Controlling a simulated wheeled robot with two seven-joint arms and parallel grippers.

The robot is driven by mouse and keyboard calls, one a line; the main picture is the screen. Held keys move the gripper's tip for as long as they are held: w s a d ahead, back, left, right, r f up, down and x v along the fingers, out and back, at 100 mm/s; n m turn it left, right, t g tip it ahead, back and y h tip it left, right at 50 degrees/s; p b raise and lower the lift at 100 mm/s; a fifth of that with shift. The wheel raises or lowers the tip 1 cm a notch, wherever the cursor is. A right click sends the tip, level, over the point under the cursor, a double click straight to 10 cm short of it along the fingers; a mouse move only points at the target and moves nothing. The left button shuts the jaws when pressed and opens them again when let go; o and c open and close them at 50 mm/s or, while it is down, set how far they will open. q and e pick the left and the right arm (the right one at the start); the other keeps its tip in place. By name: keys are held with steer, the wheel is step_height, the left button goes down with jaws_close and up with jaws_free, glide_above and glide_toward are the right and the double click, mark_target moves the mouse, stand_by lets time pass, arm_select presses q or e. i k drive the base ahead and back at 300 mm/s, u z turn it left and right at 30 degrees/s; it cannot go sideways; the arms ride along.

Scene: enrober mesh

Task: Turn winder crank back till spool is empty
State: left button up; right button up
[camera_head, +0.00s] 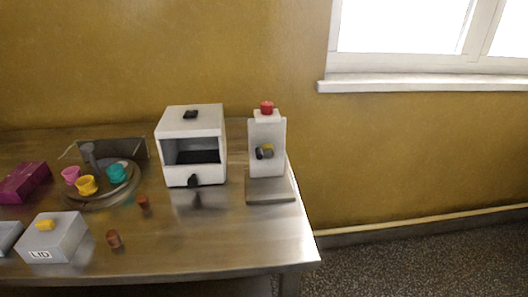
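A white upright device (266,146) stands at the right end of the steel table on a grey base plate. It has a red knob (267,107) on top and a small black and yellow part (264,152) on its front. Left of it is a white box-shaped machine (191,118) with a dark opening and a black handle-like part (192,181) low on its front. I cannot tell which part is the winder crank, and no spool can be made out clearly. Neither of my grippers is in view.
A round tray (72,203) holds pink, yellow and teal cups. A grey box marked LID (65,245), a magenta box (24,183) and two small brown cylinders (143,202) (113,239) are on the steel table (230,240). Its front right is clear.

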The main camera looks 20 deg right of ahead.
mark_target(268, 154)
steer(key=z, duration=1.3)
steer(key=k, duration=0.75)
steer(key=u, duration=1.15)
steer(key=i, duration=0.5)
steer(key=z, duration=0.05)
